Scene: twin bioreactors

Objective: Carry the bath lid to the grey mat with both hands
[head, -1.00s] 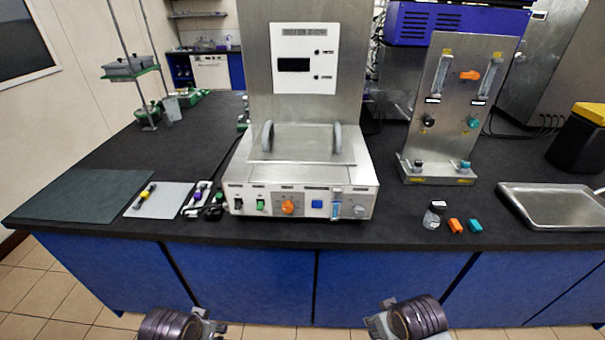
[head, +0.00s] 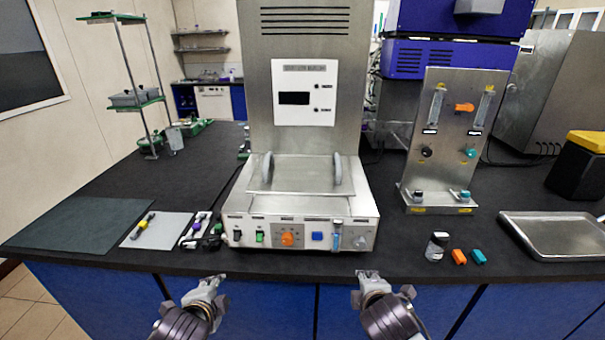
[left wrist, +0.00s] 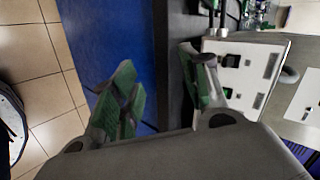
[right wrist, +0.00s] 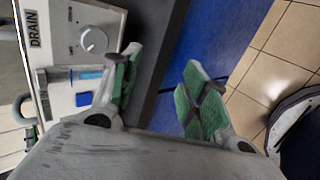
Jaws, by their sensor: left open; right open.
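The bath lid (head: 302,176) is a flat steel plate with two upright grey handles (head: 266,168), (head: 338,170). It rests on top of the white bath unit (head: 300,212) in the middle of the bench. A large dark grey mat (head: 75,224) lies flat and bare at the bench's left end. My left gripper (head: 213,284) is open and empty at the bench's front edge, below and left of the bath. My right gripper (head: 370,282) is open and empty at the front edge, below and right of the bath. Neither touches the lid.
A light grey pad (head: 160,231) with a yellow-and-black item lies between the dark mat and the bath. A clear jar (head: 436,246), orange and teal blocks (head: 459,257) and a steel tray (head: 555,234) are on the right. A tall steel panel (head: 297,125) stands behind the lid.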

